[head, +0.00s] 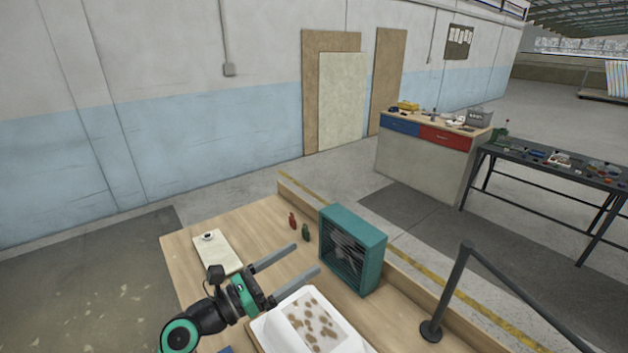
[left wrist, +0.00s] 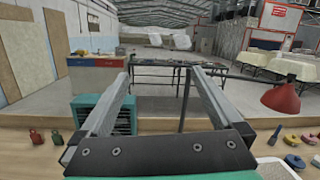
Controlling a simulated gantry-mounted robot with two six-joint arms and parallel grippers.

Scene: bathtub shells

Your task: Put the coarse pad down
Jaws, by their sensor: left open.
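My left gripper (head: 306,259) is open over the wooden bench, with its two grey fingers apart. In the left wrist view its fingers (left wrist: 162,72) point out over the bench's far edge with nothing between them. My right gripper is not in view.
A teal fan box (head: 353,248) stands beyond the fingers. A pale board (head: 219,255) with a small round item lies at left. A red lamp shade (left wrist: 282,101) hangs at right in the wrist view.

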